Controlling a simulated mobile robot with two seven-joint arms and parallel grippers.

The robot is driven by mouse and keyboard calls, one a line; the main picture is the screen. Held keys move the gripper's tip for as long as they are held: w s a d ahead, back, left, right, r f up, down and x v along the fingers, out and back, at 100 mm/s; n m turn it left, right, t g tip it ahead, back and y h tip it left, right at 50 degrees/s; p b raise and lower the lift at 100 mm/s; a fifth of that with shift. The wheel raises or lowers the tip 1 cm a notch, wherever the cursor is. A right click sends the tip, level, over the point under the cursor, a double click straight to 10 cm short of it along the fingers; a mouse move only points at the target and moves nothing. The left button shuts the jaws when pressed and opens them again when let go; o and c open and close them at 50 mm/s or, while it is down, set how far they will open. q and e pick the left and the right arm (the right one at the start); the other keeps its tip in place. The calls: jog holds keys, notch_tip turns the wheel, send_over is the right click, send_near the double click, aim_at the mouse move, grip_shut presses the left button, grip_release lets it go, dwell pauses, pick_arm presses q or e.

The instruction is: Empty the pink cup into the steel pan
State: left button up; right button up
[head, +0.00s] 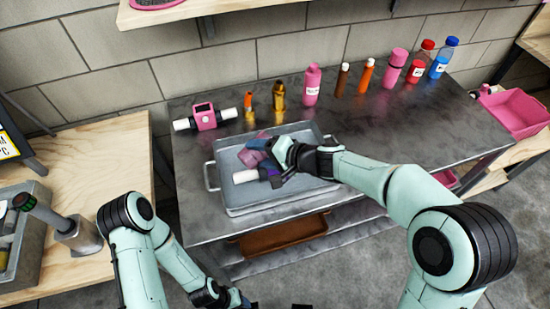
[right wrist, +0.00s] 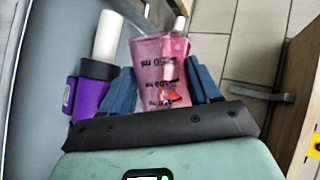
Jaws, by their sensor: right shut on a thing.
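The pink cup (head: 253,153), see-through with volume marks, is over the steel pan (head: 222,163) in the head view and looks tilted. It also shows in the right wrist view (right wrist: 152,62). My right gripper (head: 283,158) is shut on the cup, its blue fingers on either side. A reddish thing shows in or through the cup; I cannot tell which. A white cylinder (head: 245,176) and a purple piece (right wrist: 91,94) are in the pan area beside the gripper. My left gripper (head: 238,299) is low at the bottom edge, away from the pan, its jaws unclear.
Several bottles, including a pink one (head: 312,86), stand along the back of the metal table (head: 430,130). A pink device with white ends (head: 205,117) lies behind the pan. A pink bin (head: 520,110) is at the far right. A wooden table (head: 95,165) is at left.

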pick_arm(q)
jog(key=shift+w+r+p, duration=0.3)
jog(key=shift+r+p, duration=0.15)
jog(key=shift+r, duration=0.1)
pick_arm(e)
jog(key=shift+w+d+r+m+g+y, duration=0.4)
jog(key=shift+r+m+y, duration=0.1)
jog(key=shift+m, duration=0.1)
dwell(0.7)
pick_arm(q)
jog(key=shift+w+d+r, duration=0.1)
jog(key=shift+r, duration=0.1)
pick_arm(e)
jog(key=shift+w+d+r+m+g+y, duration=0.2)
jog(key=shift+r+m+g+y, duration=0.15)
jog(key=shift+m+y, duration=0.2)
dwell(0.7)
pick_arm(q)
jog(key=shift+w+d+r+p, duration=0.15)
jog(key=shift+w+r+p, duration=0.05)
jog(key=shift+r+p, duration=0.2)
pick_arm(e)
jog(key=shift+w+d+r+m+g+y, duration=0.25)
jog(key=shift+w+d+r+m+y, duration=0.25)
jog(key=shift+m+y, duration=0.45)
dwell(1.3)
